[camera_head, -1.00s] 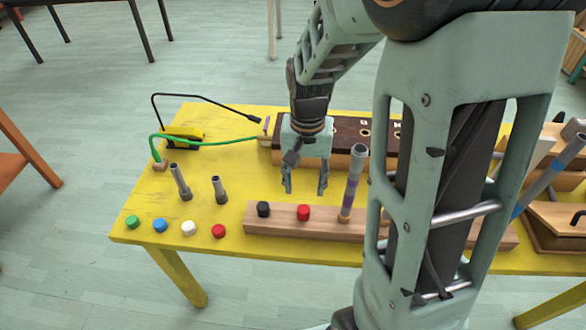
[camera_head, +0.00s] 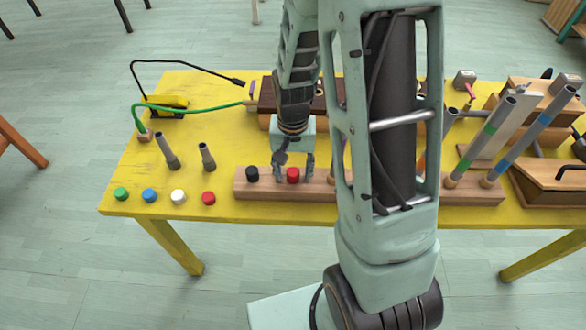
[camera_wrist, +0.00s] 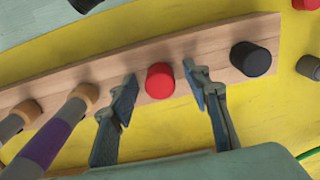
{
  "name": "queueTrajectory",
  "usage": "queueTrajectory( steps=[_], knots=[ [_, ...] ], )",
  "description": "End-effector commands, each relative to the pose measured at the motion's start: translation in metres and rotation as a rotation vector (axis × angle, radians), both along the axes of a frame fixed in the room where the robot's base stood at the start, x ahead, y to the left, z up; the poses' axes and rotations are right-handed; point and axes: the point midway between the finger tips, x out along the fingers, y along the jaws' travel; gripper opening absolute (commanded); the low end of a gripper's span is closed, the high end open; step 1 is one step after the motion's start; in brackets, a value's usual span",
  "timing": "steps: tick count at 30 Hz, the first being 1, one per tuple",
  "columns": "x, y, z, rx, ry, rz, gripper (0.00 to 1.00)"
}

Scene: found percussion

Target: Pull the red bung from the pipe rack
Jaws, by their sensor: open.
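The red bung (camera_head: 292,175) sits in the wooden pipe rack (camera_head: 258,191), just right of a black bung (camera_head: 252,174). My gripper (camera_head: 294,178) is open, with one finger on each side of the red bung. In the wrist view the red bung (camera_wrist: 160,81) lies between the two open fingers (camera_wrist: 162,92), with gaps showing on both sides. The black bung (camera_wrist: 250,59) is beyond the right finger there. Grey pipes with corks, one with a purple band (camera_wrist: 50,145), stand in the rack to the left in the wrist view.
Loose green (camera_head: 121,194), blue (camera_head: 149,195), white (camera_head: 179,197) and red (camera_head: 208,198) caps lie at the table's front left. Two short grey tubes (camera_head: 168,152) stand behind them. Taller banded pipes (camera_head: 487,138) stand at right. A dark-topped wooden box lies behind the gripper.

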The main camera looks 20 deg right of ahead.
Motion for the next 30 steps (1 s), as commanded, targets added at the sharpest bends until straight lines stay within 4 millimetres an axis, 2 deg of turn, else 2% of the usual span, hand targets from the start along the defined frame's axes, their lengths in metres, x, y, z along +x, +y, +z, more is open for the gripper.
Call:
queueTrajectory(
  steps=[2, 14, 30],
  knots=[
    [0.000, 0.000, 0.000, 0.000, 0.000, 0.000, 0.43],
    [0.000, 0.000, 0.000, 0.000, -0.001, 0.000, 0.00],
    [0.001, 0.000, 0.013, -0.001, -0.002, 0.000, 0.00]
  ],
)
